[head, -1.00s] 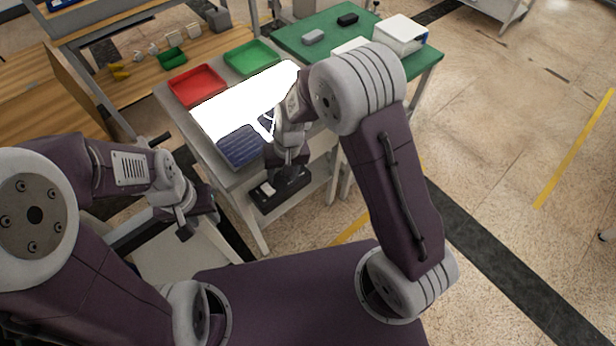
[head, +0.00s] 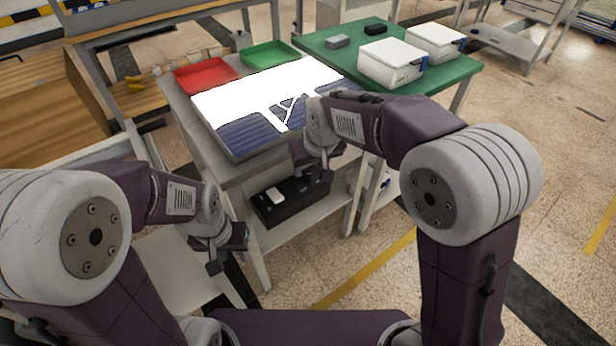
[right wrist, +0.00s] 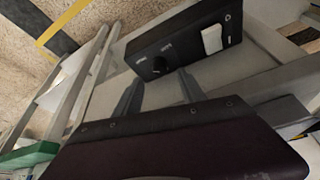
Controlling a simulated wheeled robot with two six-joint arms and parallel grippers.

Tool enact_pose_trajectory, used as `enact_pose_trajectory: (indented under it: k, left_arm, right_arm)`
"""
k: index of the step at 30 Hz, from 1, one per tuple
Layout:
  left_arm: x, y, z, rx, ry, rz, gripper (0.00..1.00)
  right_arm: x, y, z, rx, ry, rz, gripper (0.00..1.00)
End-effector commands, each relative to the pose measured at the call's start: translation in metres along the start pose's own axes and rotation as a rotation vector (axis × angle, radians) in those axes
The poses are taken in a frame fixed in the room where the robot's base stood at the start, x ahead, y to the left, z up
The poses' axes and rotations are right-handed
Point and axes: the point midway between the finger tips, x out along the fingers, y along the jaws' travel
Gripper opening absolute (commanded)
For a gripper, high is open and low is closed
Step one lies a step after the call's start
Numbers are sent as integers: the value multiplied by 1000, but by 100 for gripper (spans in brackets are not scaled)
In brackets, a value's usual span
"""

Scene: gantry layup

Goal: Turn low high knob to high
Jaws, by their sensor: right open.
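A black control box (head: 270,208) sits on the shelf below the table in the head view. In the right wrist view the box (right wrist: 190,45) has a dark round knob (right wrist: 159,66), small pale labels and a white rocker switch (right wrist: 212,39). The label words and the knob's setting are too small to read. My right gripper (right wrist: 159,78) is open and empty, its two fingers pointing at the box with the knob between them in that view. I cannot tell whether they touch it. My left gripper (head: 228,250) hangs left of the table, away from the box; its jaws are unclear.
A solar panel (head: 240,135) with glare lies on the table above the shelf. Red (head: 205,74) and green (head: 270,54) trays stand behind it. A green table (head: 440,80) at right holds white boxes (head: 391,62). The table edge overhangs the control box.

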Motion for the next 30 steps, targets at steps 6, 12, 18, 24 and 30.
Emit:
enact_pose_trajectory:
  k: [6,12,18,24,30]
  left_arm:
    - [18,0,2,0,0,0,36]
    - [19,0,2,0,0,0,36]
    - [19,0,2,0,0,0,36]
    - [18,0,2,0,0,0,36]
    - [8,0,1,0,0,0,36]
  right_arm:
    - [39,0,1,0,-1,0,48]
    - [45,0,0,0,1,0,48]
    - [45,0,0,0,1,0,34]
    - [45,0,0,0,0,0,0]
    - [42,-1,0,80,-4,34,0]
